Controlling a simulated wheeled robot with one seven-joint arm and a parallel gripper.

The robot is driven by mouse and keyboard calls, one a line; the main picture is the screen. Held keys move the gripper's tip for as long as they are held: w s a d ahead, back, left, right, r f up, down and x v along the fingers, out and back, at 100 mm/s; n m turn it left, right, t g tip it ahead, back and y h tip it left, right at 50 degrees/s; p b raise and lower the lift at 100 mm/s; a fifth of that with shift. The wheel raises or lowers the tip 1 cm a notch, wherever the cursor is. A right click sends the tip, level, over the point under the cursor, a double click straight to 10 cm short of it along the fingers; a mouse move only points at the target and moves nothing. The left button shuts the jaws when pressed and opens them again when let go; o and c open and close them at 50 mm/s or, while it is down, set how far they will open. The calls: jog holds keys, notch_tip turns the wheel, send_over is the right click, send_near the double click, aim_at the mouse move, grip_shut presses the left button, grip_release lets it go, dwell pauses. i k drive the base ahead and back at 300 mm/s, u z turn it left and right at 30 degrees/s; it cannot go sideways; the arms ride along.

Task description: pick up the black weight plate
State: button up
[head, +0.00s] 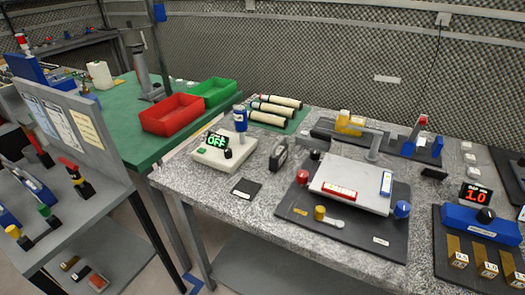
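I cannot tell for sure which thing is the black weight plate. A dark, upright, block-like piece with a grey face (279,156) stands on the speckled grey table (185,177), between the white device with the green "OFF" display (222,154) and the black board (292,210). A small flat black square (246,188) lies in front of that device, near the table's front edge. My gripper is not in view.
The black board carries a white plate (345,187), a red knob and a blue knob (402,209). Brass blocks (457,252) stand at right. Red (172,115) and green (214,92) trays sit on the green table. Table space around the black square is clear.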

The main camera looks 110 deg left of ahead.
aim_at(280, 152)
jog(key=u, duration=3.4)
jog(key=k, duration=0.5)
jog(key=u, duration=0.5)
jog(key=i, duration=0.75)
